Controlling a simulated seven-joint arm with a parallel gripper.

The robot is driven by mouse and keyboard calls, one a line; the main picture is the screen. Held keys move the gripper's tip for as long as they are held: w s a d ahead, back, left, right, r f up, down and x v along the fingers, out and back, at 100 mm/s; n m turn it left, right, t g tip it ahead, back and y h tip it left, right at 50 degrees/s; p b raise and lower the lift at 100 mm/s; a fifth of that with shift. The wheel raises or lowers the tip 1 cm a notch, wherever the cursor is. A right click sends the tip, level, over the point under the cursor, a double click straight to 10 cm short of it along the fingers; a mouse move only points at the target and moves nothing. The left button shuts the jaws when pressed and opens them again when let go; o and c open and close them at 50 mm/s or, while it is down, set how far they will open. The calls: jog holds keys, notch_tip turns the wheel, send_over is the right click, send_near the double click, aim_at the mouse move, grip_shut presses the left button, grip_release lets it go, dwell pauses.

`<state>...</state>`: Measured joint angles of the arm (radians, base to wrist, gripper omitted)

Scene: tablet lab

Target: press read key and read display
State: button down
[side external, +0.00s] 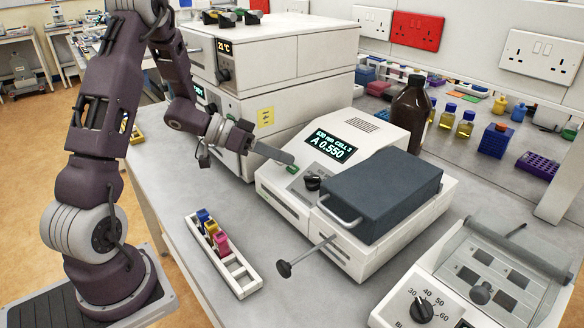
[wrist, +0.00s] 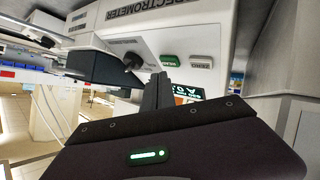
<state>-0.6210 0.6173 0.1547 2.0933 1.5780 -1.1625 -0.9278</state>
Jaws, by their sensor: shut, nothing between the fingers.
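The spectrometer (side external: 290,212) is a white bench unit with a dark grey lid (side external: 385,190). Its lit display (side external: 334,146) reads "630 nm CELL 3" and "A 0.550". In the wrist view the display (wrist: 190,92) is upside down and partly hidden by my fingers. A green key (wrist: 173,59) and a pale key marked ZERO (wrist: 201,62) sit on its front panel; the green key (side external: 292,169) also shows in the side view. My gripper (side external: 290,160) is shut and empty, its tips close by the green key. A small gap shows in the wrist view; contact cannot be confirmed.
A black knob (side external: 312,182) is right of the green key. A rod with a dark knob (side external: 284,268) sticks out in front. A white rack (side external: 238,272) with coloured cells stands front left. A brown bottle (side external: 408,112) stands behind; a dial unit (side external: 470,290) is front right.

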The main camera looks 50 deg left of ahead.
jog(key=shift+s+r, duration=0.35)
jog(key=shift+r, duration=0.4)
jog(key=shift+s+r, duration=0.3)
jog(key=shift+r, duration=0.5)
jog(key=shift+s+r, duration=0.35)
jog(key=shift+r, duration=0.4)
notch_tip(320, 180, up, 4)
jog(key=t+y, duration=0.2)
jog(key=y, duration=0.2)
send_over(284, 169)
jog(key=s+r+n+y, duration=0.3)
jog(key=s+r+y, duration=0.1)
jog(key=r+y, duration=0.35)
jog(key=s+d+f+g+h, duration=0.2)
jog(key=s+d, duration=0.4)
jog(key=s, duration=0.5)
jog(key=s+d+f+g+h, duration=0.1)
jog(key=s+d+f+g, duration=0.2)
jog(key=s+d, duration=0.4)
jog(key=s+g, duration=0.1)
jog(key=s, duration=0.3)
jog(key=shift+s+d+m+g+h, duration=0.15)
jog(key=shift+d+m+g+h, duration=0.15)
jog(key=shift+h, duration=0.05)
jog(key=shift+r, duration=0.1)
